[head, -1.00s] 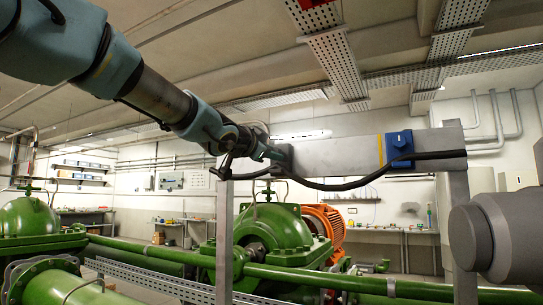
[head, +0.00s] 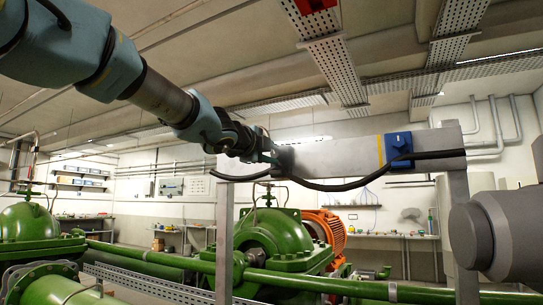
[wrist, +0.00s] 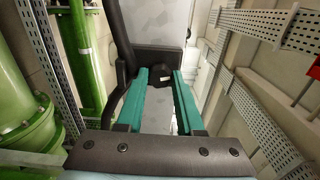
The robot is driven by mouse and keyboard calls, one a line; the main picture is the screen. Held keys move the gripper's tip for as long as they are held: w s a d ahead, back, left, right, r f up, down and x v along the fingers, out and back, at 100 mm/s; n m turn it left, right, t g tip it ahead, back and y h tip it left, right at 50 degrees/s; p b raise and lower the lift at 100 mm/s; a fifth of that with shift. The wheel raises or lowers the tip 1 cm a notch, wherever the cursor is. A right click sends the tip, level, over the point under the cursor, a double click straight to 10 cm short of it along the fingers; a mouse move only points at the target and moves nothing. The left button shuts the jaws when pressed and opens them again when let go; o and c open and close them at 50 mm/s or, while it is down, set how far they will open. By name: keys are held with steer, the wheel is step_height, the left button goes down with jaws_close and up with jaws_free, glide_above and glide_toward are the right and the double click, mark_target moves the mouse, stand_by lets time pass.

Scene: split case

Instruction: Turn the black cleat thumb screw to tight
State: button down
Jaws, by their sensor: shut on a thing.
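In the head view, my gripper (head: 269,157) reaches from the upper left to the dark cleat (head: 285,157) at the left end of the beam (head: 340,156). The thumb screw is hidden there behind my gripper and wrist. I cannot read how tight the screw is.
A black cable (head: 345,184) sags below the beam and runs over a blue block (head: 399,150) on its right part. Grey posts (head: 224,240) hold the beam. Green pumps and pipes (head: 275,234) stand below and behind. Perforated trays hang overhead.

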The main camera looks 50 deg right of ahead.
steer(key=shift+f+m, duration=0.1)
steer(key=shift+m, duration=0.6)
steer(key=c, duration=0.5)
jaws_free()
steer(key=shift+c, duration=0.2)
steer(key=v, duration=1)
steer(key=shift+a, duration=0.35)
